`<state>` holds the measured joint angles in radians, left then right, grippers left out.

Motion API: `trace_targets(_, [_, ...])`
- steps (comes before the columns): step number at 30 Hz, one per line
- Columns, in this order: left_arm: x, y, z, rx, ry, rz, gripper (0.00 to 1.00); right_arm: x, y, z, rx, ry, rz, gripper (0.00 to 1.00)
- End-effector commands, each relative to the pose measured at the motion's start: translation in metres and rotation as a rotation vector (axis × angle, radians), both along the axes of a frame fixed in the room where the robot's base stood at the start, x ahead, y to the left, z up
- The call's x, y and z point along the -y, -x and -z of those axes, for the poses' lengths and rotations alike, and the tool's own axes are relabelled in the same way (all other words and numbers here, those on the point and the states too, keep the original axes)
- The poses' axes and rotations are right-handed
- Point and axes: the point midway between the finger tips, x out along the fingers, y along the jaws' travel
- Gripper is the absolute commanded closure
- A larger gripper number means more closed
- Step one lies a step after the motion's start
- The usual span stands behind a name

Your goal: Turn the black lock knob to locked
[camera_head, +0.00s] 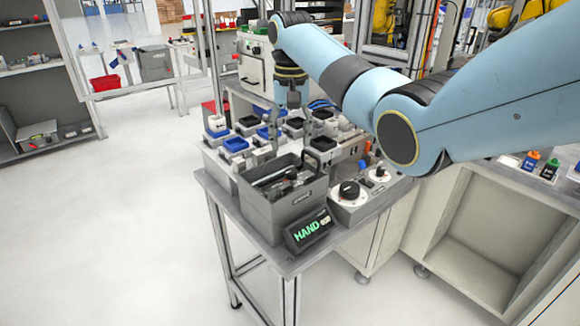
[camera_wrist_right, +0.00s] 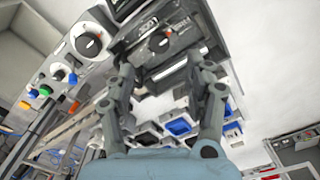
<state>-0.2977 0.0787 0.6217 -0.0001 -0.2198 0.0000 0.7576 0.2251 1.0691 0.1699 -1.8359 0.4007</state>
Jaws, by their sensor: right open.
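A large black knob (camera_head: 349,190) sits on a white round dial on a grey box at the table's front right. A smaller black knob (camera_head: 379,172) sits on another white dial behind it. I cannot tell which is the lock knob or read their markings. In the right wrist view, the large knob (camera_wrist_right: 88,44) is at upper left, outside the fingers. My right gripper (camera_head: 292,135) points down over the rows of bins, behind and left of the knobs, apart from them. In the right wrist view the gripper (camera_wrist_right: 157,78) is open, with nothing visibly held. My left gripper is out of view.
A grey tool caddy (camera_head: 262,215) with a handle stands left of the knob box. A tilted display (camera_head: 310,230) reading HAND is at the front edge. Several small blue and black bins crowd the table behind. Orange and blue pieces stand near the smaller knob.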

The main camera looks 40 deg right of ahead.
Motion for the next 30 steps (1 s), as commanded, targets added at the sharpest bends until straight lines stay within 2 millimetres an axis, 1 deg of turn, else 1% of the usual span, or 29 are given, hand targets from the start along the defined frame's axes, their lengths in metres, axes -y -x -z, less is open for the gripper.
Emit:
trace_targets(3, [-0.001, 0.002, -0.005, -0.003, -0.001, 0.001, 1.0, 0.0, 0.002, 0.025, -0.006, 0.0, 0.0, 0.47])
trace_targets(6, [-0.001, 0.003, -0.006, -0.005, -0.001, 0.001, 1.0, 0.0, 0.001, 0.045, -0.004, 0.0, 0.0, 0.47])
trace_targets(9, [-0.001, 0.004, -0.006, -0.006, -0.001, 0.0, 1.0, -0.001, 0.001, 0.062, -0.002, 0.0, -0.001, 0.47])
trace_targets(12, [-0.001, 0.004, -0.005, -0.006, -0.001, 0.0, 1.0, -0.001, 0.001, 0.075, -0.002, 0.0, -0.001, 0.47])
trace_targets(17, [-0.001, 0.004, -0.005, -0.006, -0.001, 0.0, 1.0, 0.0, 0.001, 0.084, 0.0, 0.001, -0.002, 0.47])
trace_targets(24, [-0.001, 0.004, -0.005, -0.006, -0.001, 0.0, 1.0, 0.0, 0.001, 0.085, 0.0, 0.001, -0.002, 0.47])
trace_targets(26, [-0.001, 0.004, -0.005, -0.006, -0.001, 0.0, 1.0, 0.0, 0.001, 0.085, 0.0, 0.001, -0.002, 0.53])
trace_targets(30, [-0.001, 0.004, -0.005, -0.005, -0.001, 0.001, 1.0, 0.0, 0.001, 0.085, 0.0, 0.001, -0.002, 0.72])
